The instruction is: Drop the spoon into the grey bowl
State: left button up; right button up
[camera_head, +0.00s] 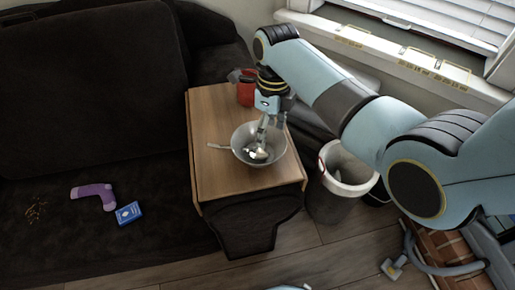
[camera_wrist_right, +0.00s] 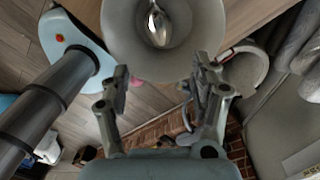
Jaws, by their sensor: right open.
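The grey bowl (camera_head: 240,136) stands upright on the wooden armrest table, and its rim also shows at the top of the right wrist view (camera_wrist_right: 118,30). The shiny metal spoon (camera_head: 258,154) lies inside the bowl; its bowl end shows clearly in the right wrist view (camera_wrist_right: 158,30). A thin light piece sticks out left of the bowl's rim; I cannot tell whether it is part of the spoon. My right gripper (camera_head: 264,128) is just above the bowl, fingers apart. In the wrist view its fingertips (camera_wrist_right: 160,78) have nothing between them. My left gripper is not in view.
The wooden table (camera_head: 215,175) has a red container (camera_head: 246,92) at its back. A waste bin (camera_head: 335,200) stands right of it. A purple object (camera_head: 95,193) and a blue box (camera_head: 128,213) lie on the dark sofa.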

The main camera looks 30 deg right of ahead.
notch_tip(320, 180, up, 9)
jog(key=shift+w+d, duration=0.15)
jog(key=shift+d, duration=0.1)
jog(key=s+d+f+n+b, duration=0.1)
jog(key=s+d+f+n, duration=0.2)
jog(key=s+f+n, duration=1.1)
jog(key=s+d+f+n+t+h+b, duration=0.1)
jog(key=s+d+f+n, duration=0.2)
jog(key=s+f+n, duration=1.2)
jog(key=s+f, duration=1)
jog(key=s, duration=0.5)
jog(key=shift+d+f+n, duration=0.2)
jog(key=shift+f+n, duration=0.1)
